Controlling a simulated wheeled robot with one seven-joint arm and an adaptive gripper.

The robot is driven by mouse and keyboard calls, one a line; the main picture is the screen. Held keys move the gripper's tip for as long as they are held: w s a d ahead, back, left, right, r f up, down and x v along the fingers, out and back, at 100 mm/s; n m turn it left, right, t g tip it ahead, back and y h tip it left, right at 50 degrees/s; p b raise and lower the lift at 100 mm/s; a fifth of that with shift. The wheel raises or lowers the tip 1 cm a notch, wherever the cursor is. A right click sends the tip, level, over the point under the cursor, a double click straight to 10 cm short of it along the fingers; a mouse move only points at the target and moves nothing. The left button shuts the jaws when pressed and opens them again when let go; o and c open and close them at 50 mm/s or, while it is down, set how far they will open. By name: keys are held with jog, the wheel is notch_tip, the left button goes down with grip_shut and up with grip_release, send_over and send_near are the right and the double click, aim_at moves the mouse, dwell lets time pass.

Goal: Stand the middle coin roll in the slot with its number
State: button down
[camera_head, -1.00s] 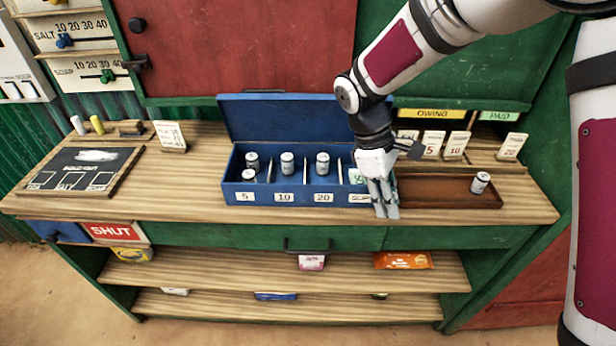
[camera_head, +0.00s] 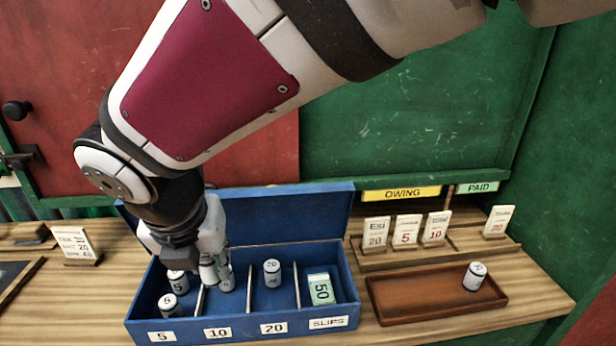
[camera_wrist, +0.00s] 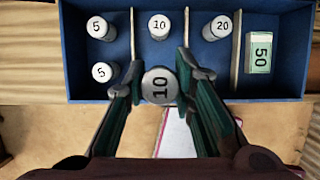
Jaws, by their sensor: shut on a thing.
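My gripper (camera_head: 213,262) is over the 10 compartment of the blue box (camera_head: 345,290). It is shut on a coin roll marked 10 (camera_wrist: 160,88), which is upright between the fingers in the wrist view. Its lower end is hidden, so I cannot tell whether it touches the box floor. Another 10 roll (camera_wrist: 159,26) stands farther back in that compartment. The front wall carries a 10 label (camera_head: 217,333). One roll (camera_head: 475,276) stands in the brown tray (camera_head: 440,311) at the right.
Two 5 rolls (camera_wrist: 97,27) (camera_wrist: 102,72) stand left of the divider. A 20 roll (camera_head: 272,272) stands in the compartment to the right, and green 50 slips (camera_head: 320,289) lie in the last one. Thin dividers flank the held roll. The blue lid stands open behind.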

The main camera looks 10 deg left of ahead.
notch_tip(320, 180, down, 10)
jog(key=b, duration=0.3)
jog(key=shift+r, duration=0.1)
jog(key=shift+f, duration=0.2)
jog(key=c, duration=1.4)
grip_release()
jog(key=shift+o, duration=0.3)
jog(key=shift+r, duration=0.15)
